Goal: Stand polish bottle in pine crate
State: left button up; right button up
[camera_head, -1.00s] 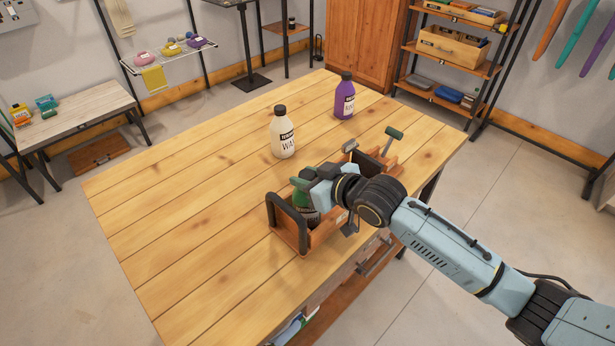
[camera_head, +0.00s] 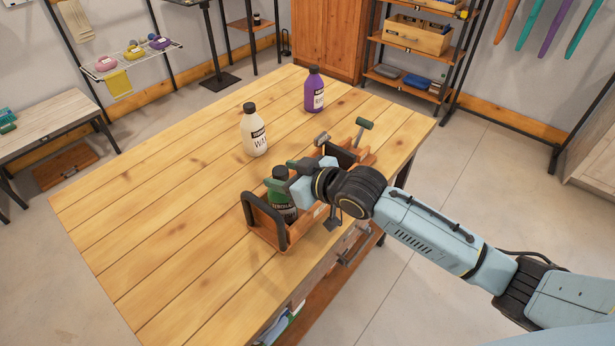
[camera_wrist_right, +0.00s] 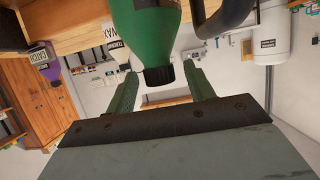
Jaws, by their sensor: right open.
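The green bottle (camera_head: 283,206) with a black cap stands upright in the left end of the wooden crate (camera_head: 265,234), behind the crate's black handle. I take it for the polish bottle; its label is only partly visible. My right gripper (camera_head: 289,174) is open at the bottle's upper part, from the right. In the right wrist view, the green bottle (camera_wrist_right: 150,30) appears upside down, its cap between the spread fingers (camera_wrist_right: 160,88), with gaps visible at both sides. My arm hides part of the crate's middle. My left gripper is not in view.
A white wax bottle (camera_head: 255,135) and a purple bottle (camera_head: 314,90) stand on the wooden table (camera_head: 160,210) behind the crate. Hammer-like tools (camera_head: 364,124) stick up from the crate's right end. The table's left side is clear.

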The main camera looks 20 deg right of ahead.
jog(key=v, duration=1)
jog(key=shift+s, duration=0.2)
